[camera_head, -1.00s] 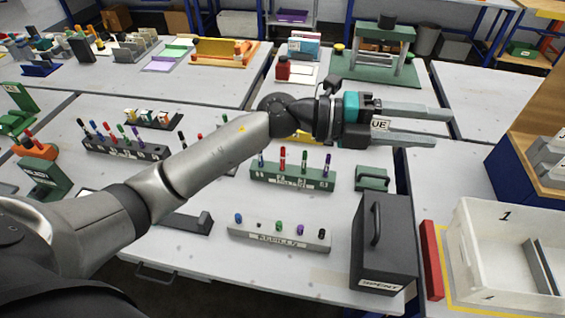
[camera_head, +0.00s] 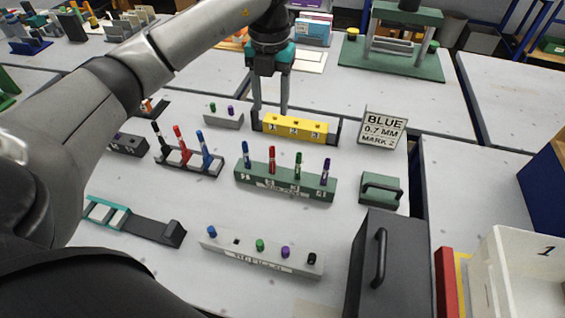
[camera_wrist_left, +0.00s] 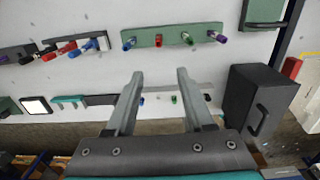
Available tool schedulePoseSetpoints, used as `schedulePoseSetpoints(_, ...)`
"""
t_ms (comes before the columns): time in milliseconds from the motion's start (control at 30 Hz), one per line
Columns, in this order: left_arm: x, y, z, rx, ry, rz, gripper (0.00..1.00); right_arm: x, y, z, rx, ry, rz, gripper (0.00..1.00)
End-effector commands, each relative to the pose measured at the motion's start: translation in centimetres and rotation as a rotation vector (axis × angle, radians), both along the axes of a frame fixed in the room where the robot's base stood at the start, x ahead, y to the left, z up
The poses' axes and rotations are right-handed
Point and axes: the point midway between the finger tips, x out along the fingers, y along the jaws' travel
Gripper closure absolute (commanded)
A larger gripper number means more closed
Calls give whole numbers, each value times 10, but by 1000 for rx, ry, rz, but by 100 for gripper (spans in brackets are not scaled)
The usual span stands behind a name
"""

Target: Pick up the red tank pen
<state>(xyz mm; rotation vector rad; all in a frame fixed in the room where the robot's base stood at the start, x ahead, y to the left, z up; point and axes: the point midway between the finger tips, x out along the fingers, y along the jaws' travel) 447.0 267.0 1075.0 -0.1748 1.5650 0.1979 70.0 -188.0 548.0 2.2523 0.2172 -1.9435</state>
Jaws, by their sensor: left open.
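A green rack (camera_head: 285,184) stands mid-table with a row of upright pens in blue, red, green and purple. The red pen (camera_head: 272,160) is second from the left; it also shows in the left wrist view (camera_wrist_left: 158,41). Another red pen (camera_head: 180,142) stands in a dark rack to the left, beside a black and a blue one. The rack lettering is too small to read surely. My left gripper (camera_head: 270,112) points down with fingers apart and empty, appearing by the yellow block behind the green rack. Its fingers also show in the left wrist view (camera_wrist_left: 160,73). My right gripper is out of view.
A yellow block (camera_head: 295,128) and a sign reading BLUE 0.7 MM MARK 2 (camera_head: 383,127) stand behind the rack. A pale refill rack (camera_head: 262,259) is in front. A dark box (camera_head: 372,270) with a handle and a small green box (camera_head: 380,190) stand right.

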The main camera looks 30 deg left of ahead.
Motion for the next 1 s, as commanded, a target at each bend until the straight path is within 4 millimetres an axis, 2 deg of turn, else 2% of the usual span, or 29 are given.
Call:
schedulePoseSetpoints(33,0,0,-11,0,-1,1,47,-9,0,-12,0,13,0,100)
schedulePoseSetpoints(133,0,0,-16,0,-1,0,47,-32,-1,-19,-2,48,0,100)
schedulePoseSetpoints(233,0,0,-21,0,0,0,47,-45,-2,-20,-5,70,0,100)
schedulePoseSetpoints(367,-1,0,-40,-2,4,0,47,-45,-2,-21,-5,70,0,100)
schedulePoseSetpoints(600,-1,1,-91,-3,3,-1,47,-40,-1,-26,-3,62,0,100)
schedulePoseSetpoints(700,0,1,-106,-2,1,0,47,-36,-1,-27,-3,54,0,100)
schedulePoseSetpoints(1000,0,2,-124,-2,1,-2,47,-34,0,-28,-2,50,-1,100)
